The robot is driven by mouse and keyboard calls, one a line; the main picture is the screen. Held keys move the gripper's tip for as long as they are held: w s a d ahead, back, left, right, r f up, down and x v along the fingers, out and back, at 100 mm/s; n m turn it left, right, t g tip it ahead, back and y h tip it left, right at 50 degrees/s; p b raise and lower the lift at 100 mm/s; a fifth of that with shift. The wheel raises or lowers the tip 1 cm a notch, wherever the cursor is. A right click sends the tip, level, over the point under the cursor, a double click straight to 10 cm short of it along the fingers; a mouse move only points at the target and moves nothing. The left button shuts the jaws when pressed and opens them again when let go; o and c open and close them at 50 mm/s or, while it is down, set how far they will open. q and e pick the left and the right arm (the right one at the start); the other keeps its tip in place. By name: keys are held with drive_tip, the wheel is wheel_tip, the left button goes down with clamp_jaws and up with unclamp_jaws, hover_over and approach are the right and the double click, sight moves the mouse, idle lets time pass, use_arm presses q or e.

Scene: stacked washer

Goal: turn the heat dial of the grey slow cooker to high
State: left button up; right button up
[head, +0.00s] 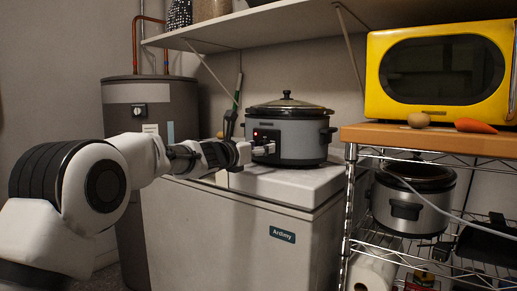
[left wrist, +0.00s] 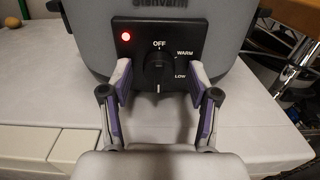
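The grey slow cooker (head: 300,138) with a black lid stands on a white chest appliance (head: 322,180). In the left wrist view its black panel has a lit red light (left wrist: 126,37) and a round black heat dial (left wrist: 158,69). OFF is printed above the dial, WARM and LOW down its right side; no HIGH label is readable. A white mark shows at the dial's lower edge, pointing down. My left gripper (head: 248,152) is at the panel, its fingers on either side of the dial with a gap at each side. My right gripper is out of view.
A wooden-topped wire rack (head: 440,140) stands at right with a yellow microwave (head: 440,70), a potato and a carrot; another slow cooker (head: 412,200) sits below. A shelf (head: 260,25) hangs above. A grey tank (head: 135,95) stands behind my left arm.

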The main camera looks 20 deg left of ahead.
use_arm(q)
drive_tip(key=shift+s, duration=0.1)
drive_tip(key=v, duration=1.1)
drive_tip(key=shift+s, duration=0.4)
drive_tip(key=shift+a, duration=0.15)
